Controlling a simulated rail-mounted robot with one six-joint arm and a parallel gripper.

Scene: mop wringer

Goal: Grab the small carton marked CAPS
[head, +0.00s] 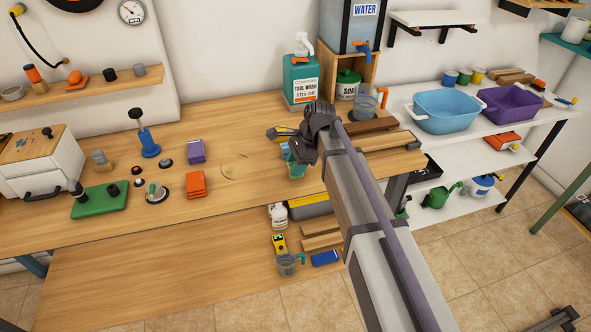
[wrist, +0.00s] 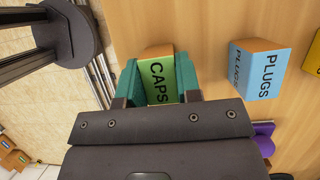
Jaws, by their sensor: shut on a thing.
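The small green carton marked CAPS (wrist: 159,88), with a brown top, sits between the two teal fingers of my gripper (wrist: 158,80) in the wrist view. The fingers press on its two opposite sides, so my gripper is shut on it. In the head view my gripper (head: 296,168) is low over the right part of the wooden workbench, near its front edge. The carton is mostly hidden there by the fingers and wrist. I cannot tell whether the carton still touches the bench.
A blue carton marked PLUGS (wrist: 257,70) stands to the right in the wrist view. Purple (head: 196,151) and orange (head: 196,184) blocks lie to the left. The bench middle (head: 245,195) is clear.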

